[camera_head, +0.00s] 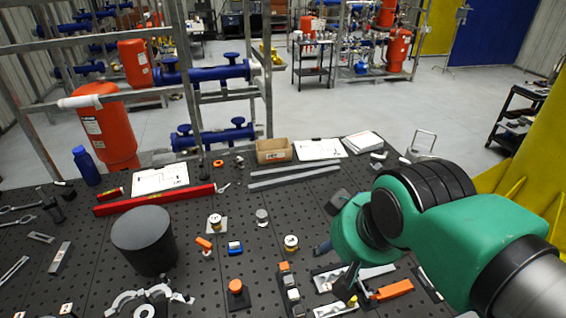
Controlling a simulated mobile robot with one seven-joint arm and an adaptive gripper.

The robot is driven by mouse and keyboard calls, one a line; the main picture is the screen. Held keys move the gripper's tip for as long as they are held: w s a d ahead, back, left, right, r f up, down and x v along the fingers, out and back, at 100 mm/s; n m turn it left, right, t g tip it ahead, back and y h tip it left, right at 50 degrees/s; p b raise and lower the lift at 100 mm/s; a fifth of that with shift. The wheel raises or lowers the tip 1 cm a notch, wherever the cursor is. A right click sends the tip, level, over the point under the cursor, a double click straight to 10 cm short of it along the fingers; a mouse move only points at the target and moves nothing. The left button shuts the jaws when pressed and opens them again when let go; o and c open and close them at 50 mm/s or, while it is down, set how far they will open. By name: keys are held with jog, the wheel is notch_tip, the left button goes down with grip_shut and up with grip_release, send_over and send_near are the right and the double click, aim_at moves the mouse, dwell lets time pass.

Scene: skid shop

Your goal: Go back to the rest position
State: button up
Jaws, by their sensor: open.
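My arm comes in from the right edge of the camera_head view, with green and black links reaching over the perforated dark table (185,262). My gripper (345,285) is mostly hidden behind the green wrist; a dark finger part points down over the table near the orange-handled clamp. I see nothing held in it. The gripper is above the front right part of the table, and contact with the table cannot be told.
A black cylinder (143,240) stands left of centre. An orange-handled clamp (390,290) lies by the gripper. The table centre has small fittings with bare gaps.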

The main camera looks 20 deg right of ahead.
notch_tip(320, 180, down, 10)
jog(key=b, duration=1)
jog(key=shift+f, duration=0.2)
